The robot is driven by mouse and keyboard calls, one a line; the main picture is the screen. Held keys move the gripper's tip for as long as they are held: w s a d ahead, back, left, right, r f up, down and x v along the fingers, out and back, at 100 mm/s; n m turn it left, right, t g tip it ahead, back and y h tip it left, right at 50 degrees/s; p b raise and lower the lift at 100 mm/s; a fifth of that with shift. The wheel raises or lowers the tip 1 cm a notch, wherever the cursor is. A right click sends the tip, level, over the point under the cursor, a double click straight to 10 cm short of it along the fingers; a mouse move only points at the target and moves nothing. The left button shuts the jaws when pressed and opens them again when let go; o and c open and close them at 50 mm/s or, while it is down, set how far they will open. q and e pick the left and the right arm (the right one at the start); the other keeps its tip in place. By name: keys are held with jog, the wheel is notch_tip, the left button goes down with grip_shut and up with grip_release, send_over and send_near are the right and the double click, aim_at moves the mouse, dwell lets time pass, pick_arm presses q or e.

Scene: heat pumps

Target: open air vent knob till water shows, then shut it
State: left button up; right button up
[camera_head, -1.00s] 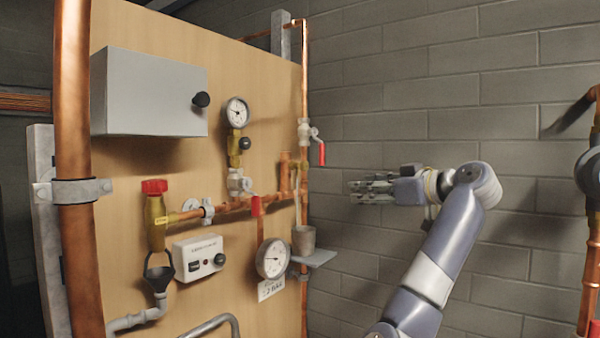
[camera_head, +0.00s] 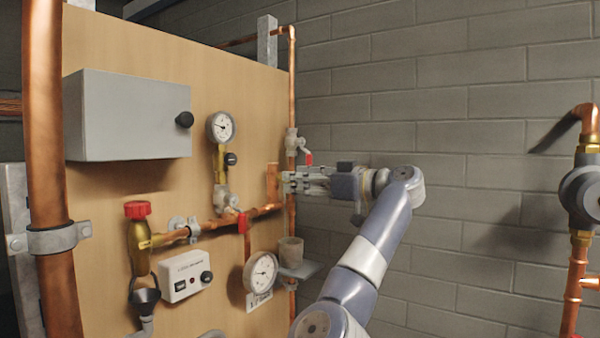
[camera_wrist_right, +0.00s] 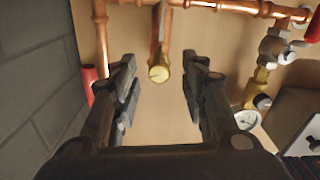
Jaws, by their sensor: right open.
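A round brass knob (camera_wrist_right: 159,74), which looks like the air vent, sits at the end of a short copper stub (camera_wrist_right: 160,32) in the right wrist view. In the head view the stub (camera_head: 272,182) rises from the horizontal pipe, and the knob is hidden by my gripper. My right gripper (camera_head: 288,183) is open in front of it. In the wrist view the knob appears between the two fingers (camera_wrist_right: 164,84), with clear space on both sides; I cannot tell how far ahead it is. A grey cup (camera_head: 290,251) stands below. No water is visible.
A red-handled valve (camera_head: 309,158) on the vertical pipe is close to my gripper. Gauges (camera_head: 221,127) (camera_head: 262,272), a grey box (camera_head: 130,115) and a red-capped valve (camera_head: 137,210) are on the board.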

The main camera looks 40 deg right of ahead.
jog(key=shift+w+f, duration=0.1)
jog(key=shift+w, duration=0.2)
grip_shut()
jog(key=shift+b, duration=0.35)
jog(key=shift+a+m+b, duration=0.15)
jog(key=shift+m+b, duration=2.8)
jog(key=shift+m, duration=8.05)
